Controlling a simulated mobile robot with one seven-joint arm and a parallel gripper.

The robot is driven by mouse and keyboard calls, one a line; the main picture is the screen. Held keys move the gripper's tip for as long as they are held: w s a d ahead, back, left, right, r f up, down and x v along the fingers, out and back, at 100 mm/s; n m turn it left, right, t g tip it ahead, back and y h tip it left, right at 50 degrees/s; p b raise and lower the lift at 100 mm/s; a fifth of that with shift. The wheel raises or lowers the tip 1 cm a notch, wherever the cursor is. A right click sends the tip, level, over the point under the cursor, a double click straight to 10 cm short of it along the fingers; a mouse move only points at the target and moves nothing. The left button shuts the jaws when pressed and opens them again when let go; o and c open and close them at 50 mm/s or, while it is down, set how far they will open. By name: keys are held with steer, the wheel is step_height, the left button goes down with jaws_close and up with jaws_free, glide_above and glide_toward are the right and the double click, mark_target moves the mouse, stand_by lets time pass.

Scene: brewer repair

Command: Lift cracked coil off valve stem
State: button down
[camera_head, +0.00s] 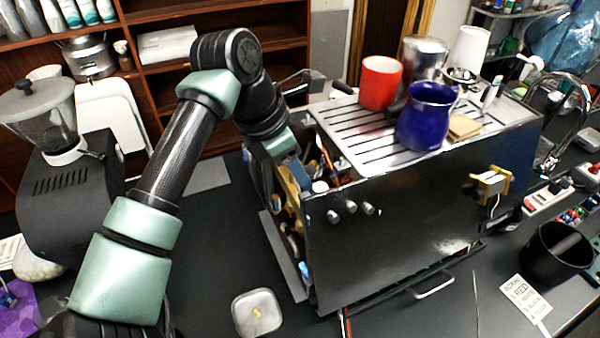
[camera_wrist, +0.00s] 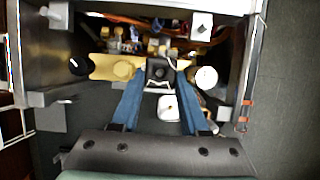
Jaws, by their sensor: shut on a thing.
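The brewer (camera_head: 400,215) stands on the dark counter with its left side open, showing its inner parts. My gripper (camera_head: 290,165) reaches into that open side, and its tips are mostly hidden in the head view. In the wrist view, the two blue fingers of my gripper (camera_wrist: 160,77) are shut on a small black block with a square face, which looks like the coil (camera_wrist: 159,69). A crack cannot be made out at this size. The valve stem is hidden. A small pale piece (camera_wrist: 168,108) shows between the fingers, nearer the wrist.
A yellow bracket (camera_wrist: 104,67) and a white round cap (camera_wrist: 206,77) lie close beside the fingers. Metal frame walls (camera_wrist: 248,60) bound the opening. A red cup (camera_head: 380,82) and blue mug (camera_head: 427,117) stand on top. A square dish (camera_head: 257,312) sits on the counter.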

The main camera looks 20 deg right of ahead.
steer(key=shift+r+p, duration=0.85)
steer(key=shift+r, duration=0.8)
steer(key=shift+r, duration=0.15)
steer(key=shift+r+p, duration=1.15)
steer(key=shift+r, duration=0.75)
steer(key=s+a+r+b, duration=0.2)
steer(key=s+a, duration=0.1)
steer(key=a, duration=0.8)
steer(key=shift+s, duration=0.2)
steer(key=shift+f, duration=0.1)
